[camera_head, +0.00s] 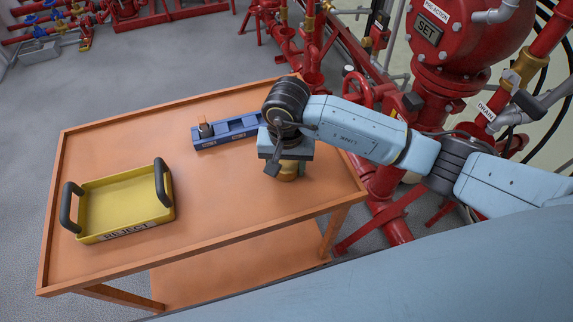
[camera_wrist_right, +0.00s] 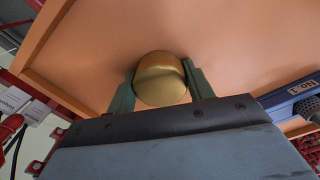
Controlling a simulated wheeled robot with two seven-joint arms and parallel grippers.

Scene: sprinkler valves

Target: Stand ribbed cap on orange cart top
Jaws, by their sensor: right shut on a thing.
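The orange cart top (camera_head: 215,205) spans the middle of the head view. My right gripper (camera_head: 283,172) is over its right part, pointing down. It is shut on a brass-coloured round piece, taken to be the ribbed cap (camera_head: 287,174), which shows just below the gripper. In the right wrist view the cap (camera_wrist_right: 161,79) sits between the two green fingers of the gripper (camera_wrist_right: 161,85), with the cart top (camera_wrist_right: 235,40) behind it. Its ribs cannot be made out. Whether the cap touches the cart top cannot be told. My left gripper is not in view.
A yellow REJECT tray (camera_head: 125,232) with dark handles stands at the cart's left. A blue holder (camera_head: 228,131) with a small dark and orange piece (camera_head: 204,128) in it lies near the back edge. Red pipes and valves (camera_head: 372,95) stand close behind on the right. The middle is clear.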

